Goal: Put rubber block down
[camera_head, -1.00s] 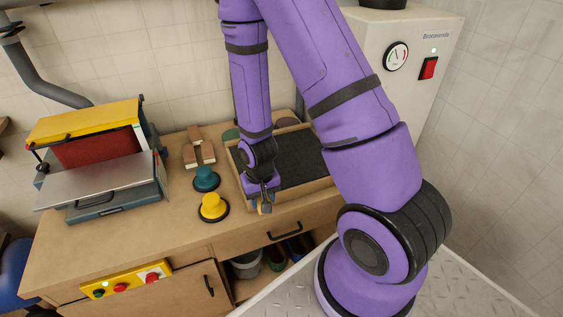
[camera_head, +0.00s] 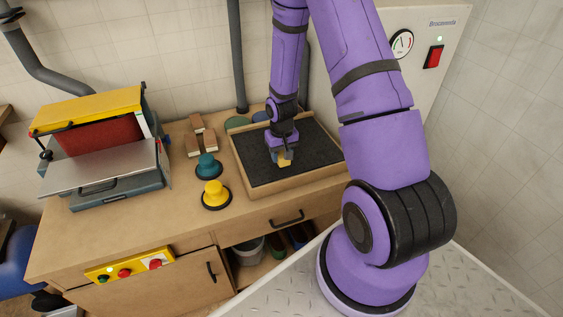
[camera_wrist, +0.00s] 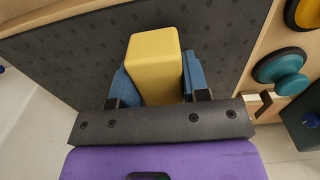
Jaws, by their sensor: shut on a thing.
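The rubber block (camera_wrist: 155,62) is a plain yellow block. In the wrist view it stands between the blue-padded fingers of my gripper (camera_wrist: 156,85), which is shut on it. In the head view the block (camera_head: 285,160) shows just below my gripper (camera_head: 281,155). Both are over the dark mat of a wooden-rimmed tray (camera_head: 303,181). I cannot tell whether the block touches the mat or is a little above it.
A yellow knob (camera_head: 214,194) and a teal knob (camera_head: 208,166) stand left of the tray. Several small wood-and-dark blocks (camera_head: 194,146) lie behind them. A sanding machine (camera_head: 100,160) takes up the bench's left end. The mat around the block looks clear.

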